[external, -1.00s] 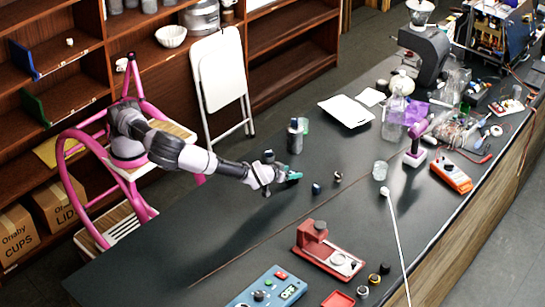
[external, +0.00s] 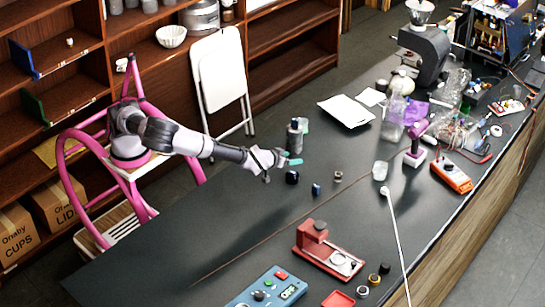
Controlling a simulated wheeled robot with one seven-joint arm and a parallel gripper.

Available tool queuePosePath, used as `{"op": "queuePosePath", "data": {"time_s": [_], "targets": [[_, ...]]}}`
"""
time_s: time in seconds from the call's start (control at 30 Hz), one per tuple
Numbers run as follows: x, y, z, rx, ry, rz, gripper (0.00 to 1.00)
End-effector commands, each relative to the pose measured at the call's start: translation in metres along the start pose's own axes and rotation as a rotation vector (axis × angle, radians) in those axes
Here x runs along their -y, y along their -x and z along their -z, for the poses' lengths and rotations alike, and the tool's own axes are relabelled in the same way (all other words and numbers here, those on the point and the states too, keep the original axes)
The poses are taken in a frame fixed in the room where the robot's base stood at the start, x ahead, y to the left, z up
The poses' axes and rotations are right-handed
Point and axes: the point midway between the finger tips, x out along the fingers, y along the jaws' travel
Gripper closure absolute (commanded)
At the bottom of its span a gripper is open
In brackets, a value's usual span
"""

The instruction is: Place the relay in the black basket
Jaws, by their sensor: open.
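My gripper (external: 282,168) is open above the dark bench, at the end of my arm reaching in from the left. A teal piece shows at its tip; I cannot tell whether it is part of a finger. A small round black object (external: 292,178) stands on the bench just below and right of the gripper, apart from it as far as I can see. It may be the black basket, but it is too small to be sure. A small blue object (external: 316,189) stands to its right and may be the relay. A small grey-brown ring-like piece (external: 338,176) lies farther right.
A dark bottle (external: 294,138) stands behind the gripper. A red device (external: 326,248) and a blue control box (external: 266,290) sit at the front. The bench's left part is clear.

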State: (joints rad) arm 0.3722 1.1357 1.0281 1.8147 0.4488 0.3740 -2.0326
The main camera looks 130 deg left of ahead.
Motion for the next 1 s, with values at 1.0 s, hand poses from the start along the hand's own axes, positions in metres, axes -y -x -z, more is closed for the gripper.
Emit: {"op": "queuePosePath", "data": {"time_s": [1.0], "targets": [[0.123, 0.275, 0.046, 0.599, -0.736, -0.586, 0.29]]}}
